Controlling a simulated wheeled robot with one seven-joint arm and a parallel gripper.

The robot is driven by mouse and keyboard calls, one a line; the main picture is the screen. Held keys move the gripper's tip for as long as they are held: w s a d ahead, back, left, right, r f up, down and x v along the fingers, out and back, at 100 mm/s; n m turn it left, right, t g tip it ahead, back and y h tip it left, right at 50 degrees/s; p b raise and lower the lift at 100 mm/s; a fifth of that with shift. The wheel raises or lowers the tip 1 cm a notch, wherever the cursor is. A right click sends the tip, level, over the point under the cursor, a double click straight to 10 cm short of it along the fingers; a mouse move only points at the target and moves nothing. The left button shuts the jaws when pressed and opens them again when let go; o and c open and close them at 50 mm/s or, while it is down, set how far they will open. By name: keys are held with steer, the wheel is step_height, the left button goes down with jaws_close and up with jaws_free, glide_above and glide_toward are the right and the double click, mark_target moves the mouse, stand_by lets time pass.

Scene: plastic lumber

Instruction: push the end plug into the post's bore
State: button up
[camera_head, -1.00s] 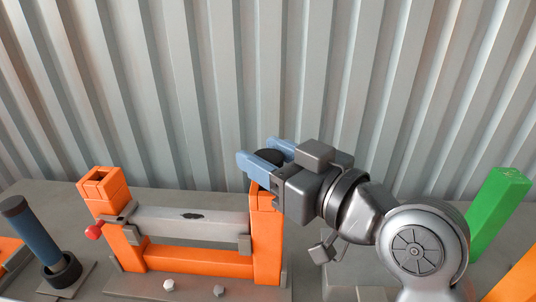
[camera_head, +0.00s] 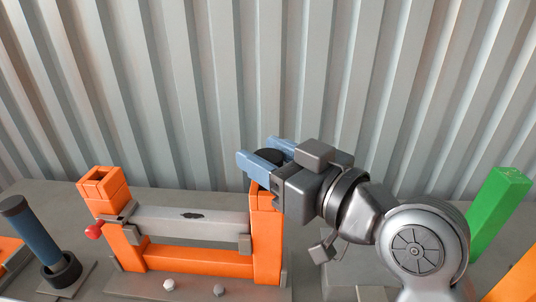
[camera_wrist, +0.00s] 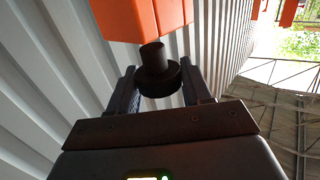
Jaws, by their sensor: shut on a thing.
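The end plug (camera_head: 269,156) is black, with a wide round head and a narrower stub. My gripper (camera_head: 258,154) is shut on its head, with one blue finger on each side. The plug is over the top of the right orange post (camera_head: 266,240). In the wrist view the plug's head (camera_wrist: 160,80) lies between the fingers (camera_wrist: 158,88). Its stub (camera_wrist: 152,56) points at the end of the orange post (camera_wrist: 140,14), and part of the stub shows outside. The bore is hidden, so I cannot tell whether the stub's tip is in it.
A left orange post (camera_head: 102,185) with an open square top is joined by a grey rail (camera_head: 185,222) and an orange rail (camera_head: 200,260). A red knob (camera_head: 94,231), a blue-handled tool (camera_head: 36,236) and a green post (camera_head: 498,210) stand around. A corrugated wall (camera_head: 180,90) is behind.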

steer(key=shift+f+b, duration=0.95)
steer(key=shift+f, duration=0.25)
steer(key=o, duration=1.1)
steer(key=shift+d, duration=0.1)
steer(key=b+v, duration=0.1)
steer(key=v, duration=0.6)
steer(key=shift+s+d, duration=0.25)
steer(key=shift+s, duration=0.05)
